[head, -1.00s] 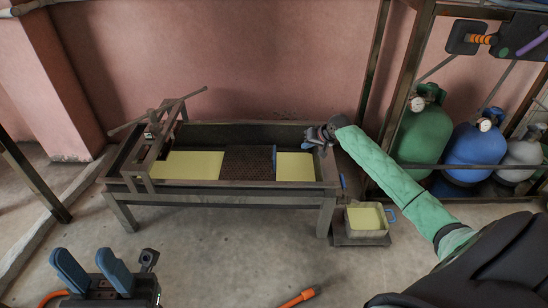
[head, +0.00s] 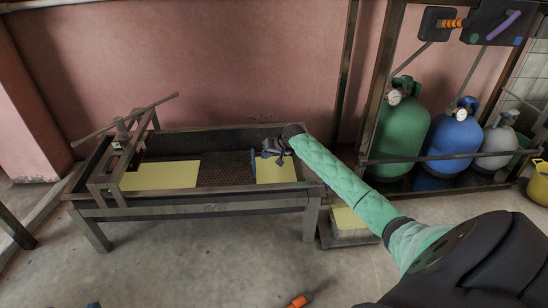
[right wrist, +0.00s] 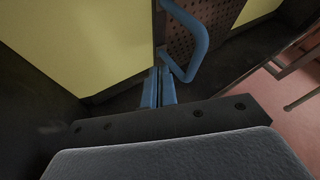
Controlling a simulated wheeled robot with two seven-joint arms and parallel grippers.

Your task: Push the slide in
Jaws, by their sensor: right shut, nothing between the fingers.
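A dark perforated slide (head: 224,169) lies across the long trough (head: 240,203), between two pale yellow areas. A blue handle (head: 252,165) stands along its right side. My right gripper (head: 270,150) is inside the trough, just right of and above the handle. In the right wrist view, its two blue fingers (right wrist: 159,88) are shut together with nothing between them. The blue handle (right wrist: 192,45) is close beside the fingertips; I cannot tell whether they touch. Only tips of my left gripper (head: 93,305) show at the bottom edge of the head view; its jaws are cut off.
A press frame with a long bar (head: 125,125) stands over the trough's left end. A yellow-filled box (head: 350,222) sits on the floor by its right end. Green (head: 405,130) and blue (head: 455,145) gas cylinders stand at the right.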

